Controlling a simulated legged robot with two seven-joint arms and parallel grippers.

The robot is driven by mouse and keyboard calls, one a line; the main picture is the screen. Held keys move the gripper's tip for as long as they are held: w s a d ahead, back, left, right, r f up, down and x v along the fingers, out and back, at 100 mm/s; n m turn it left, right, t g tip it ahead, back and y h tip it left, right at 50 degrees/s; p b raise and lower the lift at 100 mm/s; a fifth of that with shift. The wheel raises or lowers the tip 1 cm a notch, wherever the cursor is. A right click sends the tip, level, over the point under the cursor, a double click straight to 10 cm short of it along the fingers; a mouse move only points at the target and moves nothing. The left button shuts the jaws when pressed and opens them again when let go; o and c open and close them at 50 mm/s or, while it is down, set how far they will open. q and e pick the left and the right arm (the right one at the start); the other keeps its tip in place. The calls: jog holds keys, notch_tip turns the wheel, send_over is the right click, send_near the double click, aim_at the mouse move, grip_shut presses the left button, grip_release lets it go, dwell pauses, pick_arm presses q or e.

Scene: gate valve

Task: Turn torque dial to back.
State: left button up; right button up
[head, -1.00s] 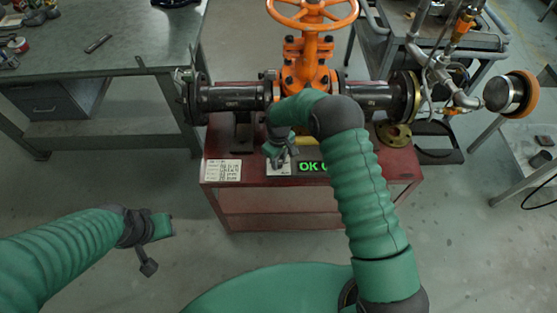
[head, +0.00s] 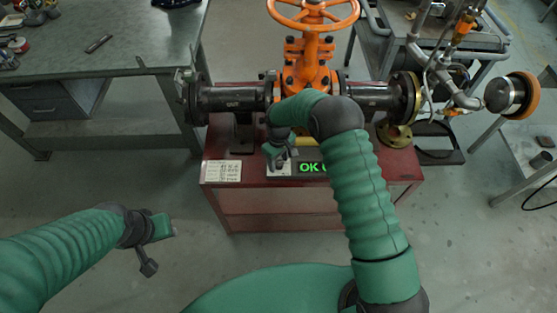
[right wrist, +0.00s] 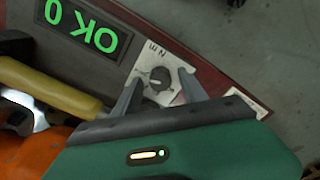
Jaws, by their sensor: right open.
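The torque dial (right wrist: 158,80) is a small dark round knob on a white plate with the letters N and M, in the right wrist view. My right gripper (right wrist: 160,90) is open, with one finger on each side of the dial; I cannot tell whether either finger touches it. In the head view my right gripper (head: 281,160) is over the white plate on the red cart and largely hides the dial. My left gripper (head: 150,250) is at the lower left, away from the cart; its jaws are not clear.
A green "OK 0" display (head: 311,168) sits just right of the dial plate. The orange gate valve (head: 312,60) and black pipe (head: 232,99) stand behind on the red cart (head: 225,190). A yellow handle (right wrist: 45,85) is close to my right gripper. Workbench (head: 110,65) at left.

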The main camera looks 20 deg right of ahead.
aim_at(279, 162)
notch_tip(279, 162, up, 17)
dwell(0.4)
jog(key=shift+f, duration=0.1)
jog(key=s+d+r+m+t, duration=0.1)
jog(key=s+m, duration=0.1)
jog(key=s, duration=0.5)
jog(key=s+d+r+m+p, duration=0.1)
jog(key=s, duration=0.7)
jog(key=s+d+r+m+t, duration=0.1)
jog(key=s+m, duration=0.1)
jog(key=s, duration=0.5)
jog(key=shift+s+r+m+t+p, duration=0.2)
jog(key=shift+r+m+t+p, duration=0.05)
jog(key=shift+m+t+p, duration=0.05)
jog(key=shift+s, duration=0.1)
